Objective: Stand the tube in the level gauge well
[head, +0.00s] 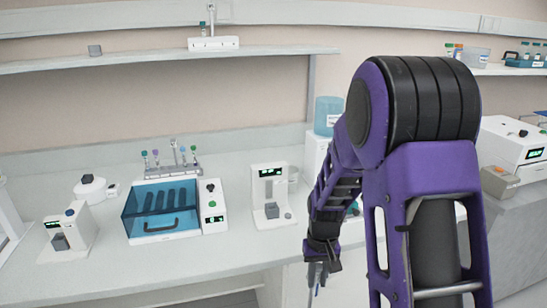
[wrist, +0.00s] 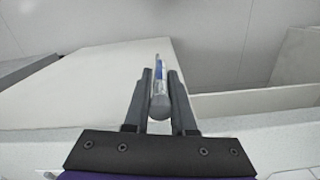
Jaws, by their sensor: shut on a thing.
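My gripper (head: 318,272) hangs low at the front edge of the bench, right of centre in the head view. In the wrist view my gripper (wrist: 160,78) is shut on a clear tube (wrist: 159,104) with a blue-marked label. The tube's rounded end faces the camera. A white instrument (head: 268,190) with a green display and a small grey block (head: 272,212) stands on the bench left of my gripper. A similar instrument (head: 76,224) with a grey block (head: 60,242) stands at the far left. I cannot tell which is the level gauge.
A blue-lidded bath (head: 160,212) stands on the bench (head: 235,265) between the two instruments. A rack of capped tubes (head: 172,171) is behind it. A blue water container (head: 328,115) stands behind my arm. Bench in front of the middle instrument is clear.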

